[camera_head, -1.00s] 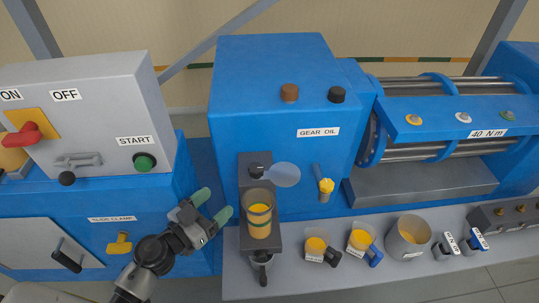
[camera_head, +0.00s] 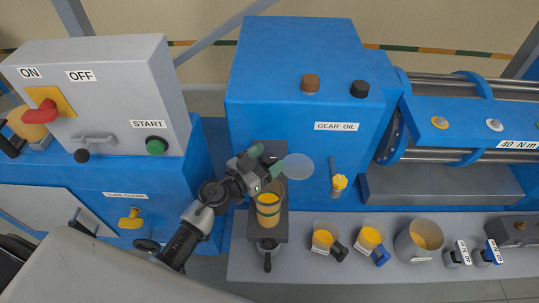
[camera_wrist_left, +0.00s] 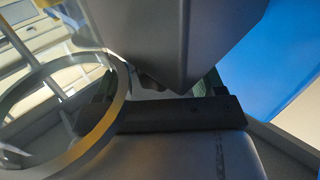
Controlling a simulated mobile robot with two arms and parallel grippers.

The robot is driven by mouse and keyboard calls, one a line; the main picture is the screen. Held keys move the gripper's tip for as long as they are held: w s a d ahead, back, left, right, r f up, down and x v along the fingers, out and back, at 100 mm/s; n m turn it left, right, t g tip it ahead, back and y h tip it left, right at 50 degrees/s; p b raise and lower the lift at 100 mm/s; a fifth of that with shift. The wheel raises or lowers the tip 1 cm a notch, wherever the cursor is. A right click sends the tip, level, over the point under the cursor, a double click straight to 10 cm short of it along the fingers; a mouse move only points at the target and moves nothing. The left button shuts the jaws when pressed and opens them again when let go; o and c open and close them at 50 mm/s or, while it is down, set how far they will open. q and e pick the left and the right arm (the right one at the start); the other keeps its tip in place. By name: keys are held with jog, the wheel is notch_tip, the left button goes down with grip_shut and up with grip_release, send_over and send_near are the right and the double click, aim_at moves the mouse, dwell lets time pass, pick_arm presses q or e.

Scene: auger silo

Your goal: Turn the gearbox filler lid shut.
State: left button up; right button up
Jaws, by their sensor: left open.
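The gearbox filler, a clear cup (camera_head: 268,208) with amber contents and a dark green band, stands on a dark bracket (camera_head: 281,232) at the blue gearbox's front. Its lid, a pale translucent disc (camera_head: 298,166), is swung out behind and right of the cup, leaving the mouth uncovered. My left gripper (camera_head: 266,160) is open, with green fingertips at the dark pivot end of the lid, above and behind the cup. I cannot tell whether they touch it. In the left wrist view a clear round rim (camera_wrist_left: 122,100) shows at the left. My right gripper is not in view.
The blue gearbox (camera_head: 290,75) has brown (camera_head: 310,83) and black (camera_head: 360,89) caps on top. A yellow-tipped tool (camera_head: 339,182) hangs right of the lid. Small cups (camera_head: 323,238) and a grey pot (camera_head: 420,240) stand on the shelf. A switch box (camera_head: 110,95) is at left.

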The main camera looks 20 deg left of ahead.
pick_arm(q)
jog(key=shift+w+d, duration=0.25)
jog(key=shift+w, duration=0.1)
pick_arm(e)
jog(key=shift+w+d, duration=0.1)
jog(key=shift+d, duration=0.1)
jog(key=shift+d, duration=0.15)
